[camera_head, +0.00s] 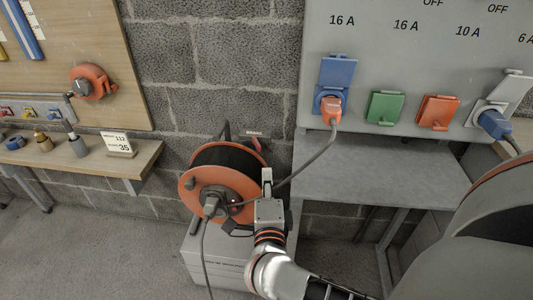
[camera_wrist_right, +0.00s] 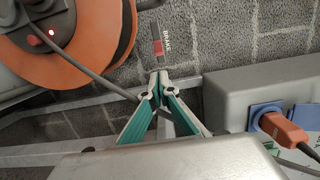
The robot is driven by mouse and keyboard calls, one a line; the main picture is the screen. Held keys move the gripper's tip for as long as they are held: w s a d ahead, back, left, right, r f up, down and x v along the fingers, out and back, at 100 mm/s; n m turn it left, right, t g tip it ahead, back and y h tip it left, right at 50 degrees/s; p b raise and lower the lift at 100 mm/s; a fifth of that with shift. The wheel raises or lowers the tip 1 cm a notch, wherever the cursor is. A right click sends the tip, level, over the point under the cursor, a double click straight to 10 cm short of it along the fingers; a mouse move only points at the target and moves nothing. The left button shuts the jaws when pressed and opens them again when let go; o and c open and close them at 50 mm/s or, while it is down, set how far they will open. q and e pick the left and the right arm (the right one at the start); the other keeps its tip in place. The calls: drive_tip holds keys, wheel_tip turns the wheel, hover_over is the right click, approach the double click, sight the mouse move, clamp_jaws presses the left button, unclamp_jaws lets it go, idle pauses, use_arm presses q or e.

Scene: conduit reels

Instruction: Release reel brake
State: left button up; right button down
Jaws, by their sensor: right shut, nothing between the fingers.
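The orange cable reel (camera_head: 188,184) with a dark drum stands on a grey box, and its orange flange (camera_wrist_right: 92,62) fills the upper left of the wrist view. A small plate marked BRAKE (camera_wrist_right: 167,38), with a red patch on its lower left, shows beside the flange. I cannot clearly tell the brake lever or its position. My right gripper (camera_head: 267,174) is in front of the reel's right side. In the wrist view its fingertips (camera_wrist_right: 158,78) meet below the brake plate, empty and apart from it. My left gripper is out of view.
A grey cable (camera_head: 318,157) runs from the orange plug (camera_head: 331,109) in the blue socket towards the reel, close to my right gripper. A grey bench (camera_head: 370,180) stands at right. A wooden shelf (camera_head: 85,157) with fittings is at left. Floor (camera_head: 110,250) is clear at lower left.

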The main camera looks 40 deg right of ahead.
sight(257, 145)
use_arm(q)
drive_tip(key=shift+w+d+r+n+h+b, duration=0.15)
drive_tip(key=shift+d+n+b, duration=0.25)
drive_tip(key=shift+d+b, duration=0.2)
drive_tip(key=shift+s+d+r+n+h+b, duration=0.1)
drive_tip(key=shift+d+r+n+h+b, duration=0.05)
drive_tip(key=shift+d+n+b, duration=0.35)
use_arm(e)
drive_tip(key=shift+x, duration=4.9)
drive_tip(key=shift+r, duration=0.1)
